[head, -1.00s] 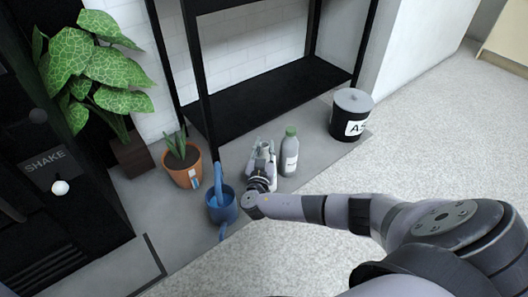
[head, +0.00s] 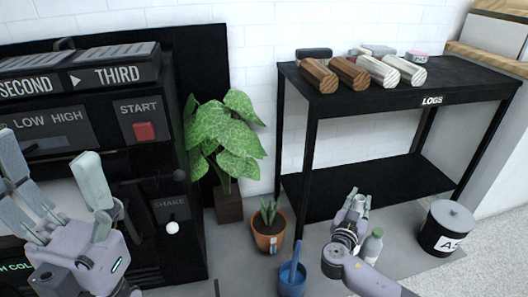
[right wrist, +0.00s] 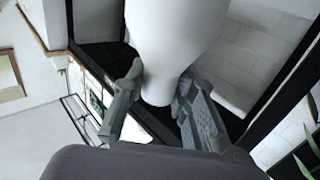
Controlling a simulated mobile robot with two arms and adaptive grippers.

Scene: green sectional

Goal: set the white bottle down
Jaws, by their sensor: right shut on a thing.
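The white bottle (right wrist: 175,40) fills the upper middle of the right wrist view. Its narrow end lies between the fingers of my right gripper (right wrist: 160,85), which is shut on it. In the head view the right gripper (head: 354,205) is low in front of the black table, near the floor; I cannot make out the bottle clearly there, nor tell whether it touches the floor. My left gripper (head: 58,190) is large at the left of the head view, fingers spread wide, with nothing clearly between them.
A green-capped bottle (head: 372,248) stands close beside the right gripper. A blue watering can (head: 292,284), a potted succulent (head: 268,238) and a lidded black bin (head: 447,232) stand around it. The black table (head: 440,92) rises behind, with a low shelf.

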